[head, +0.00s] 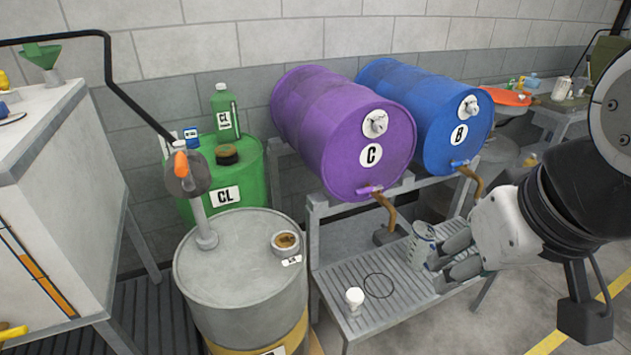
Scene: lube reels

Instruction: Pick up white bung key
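A small white piece with a round top (355,298) stands on the slatted shelf below the drums, near its front left. It may be the white bung key, but it is too small to be sure. My gripper (436,258) reaches in from the right over the right part of that shelf. Its grey fingers are spread apart, close to a grey can (420,246) with a label. The fingers partly overlap the can, and I cannot tell whether they touch it. The white piece is left of the gripper and apart from it.
A purple drum C (330,135) and a blue drum B (415,100) lie on the rack, with taps above the shelf. A grey drum (235,265) with a pump stands left. A green drum (245,165) is behind. A black ring (379,286) marks the shelf.

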